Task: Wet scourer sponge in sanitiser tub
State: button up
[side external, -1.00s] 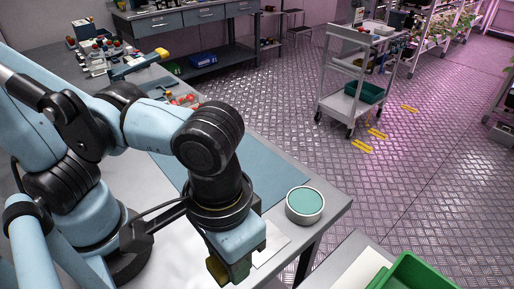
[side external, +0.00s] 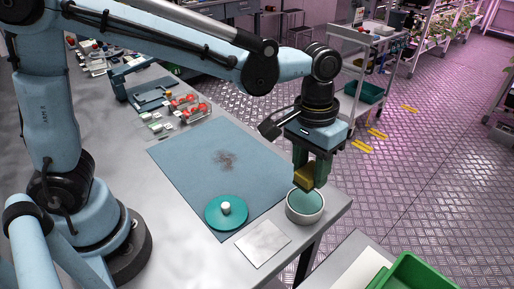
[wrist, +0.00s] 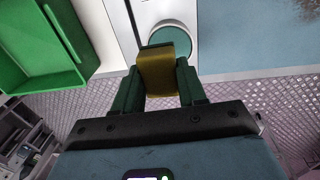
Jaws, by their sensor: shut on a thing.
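My gripper (side external: 313,172) is shut on the scourer sponge (side external: 304,178), a yellow block with a dark green layer visible on its side. It holds the sponge just above the sanitiser tub (side external: 291,212), a round white tub with teal liquid inside. In the wrist view the sponge (wrist: 157,73) sits between the green fingers (wrist: 158,88), and the tub (wrist: 190,38) lies just beyond it, partly hidden by it. I cannot tell whether the sponge touches the liquid. A teal round lid (side external: 213,215) with a white knob lies on the blue mat.
The blue mat (side external: 185,160) has a grey smudge (side external: 224,160). A white sheet (side external: 263,244) lies beside the tub, near the table's edge. Punnets of red berries (side external: 187,105) stand farther back. A green crate (side external: 415,275) is at the lower right.

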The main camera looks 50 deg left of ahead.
aim_at(306, 201)
jog(key=shift+w+a+f, duration=0.25)
jog(key=shift+w+a, duration=0.15)
jog(key=shift+w, duration=0.25)
jog(key=shift+f, duration=2.9)
jog(key=shift+f, duration=0.45)
jog(key=shift+r, duration=0.15)
jog(key=shift+r, duration=3.35)
